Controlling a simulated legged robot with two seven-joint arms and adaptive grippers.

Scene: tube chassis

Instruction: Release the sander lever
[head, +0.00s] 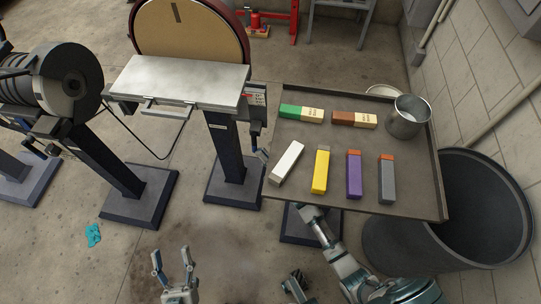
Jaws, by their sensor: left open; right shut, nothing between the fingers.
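The disc sander stands at the back, with a large round tan disc (185,28) and a pale metal work table (180,82) in front of it. It rests on a dark pedestal (225,150). A small box with a red and white label (255,98) is at its right side, and a dark narrow part that may be the lever (256,128) hangs below. My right gripper (262,155) is shut and empty, its tips showing just below that part; the tray hides the rest. Contact cannot be told. My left gripper (172,262) is open and empty, low above the floor.
A grey tray (410,158) with several coloured bars and a metal cup (408,116) lies over my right forearm. A dark bin (480,210) stands at right. A bench grinder (60,80) is at left, and a teal rag (93,235) lies on the floor.

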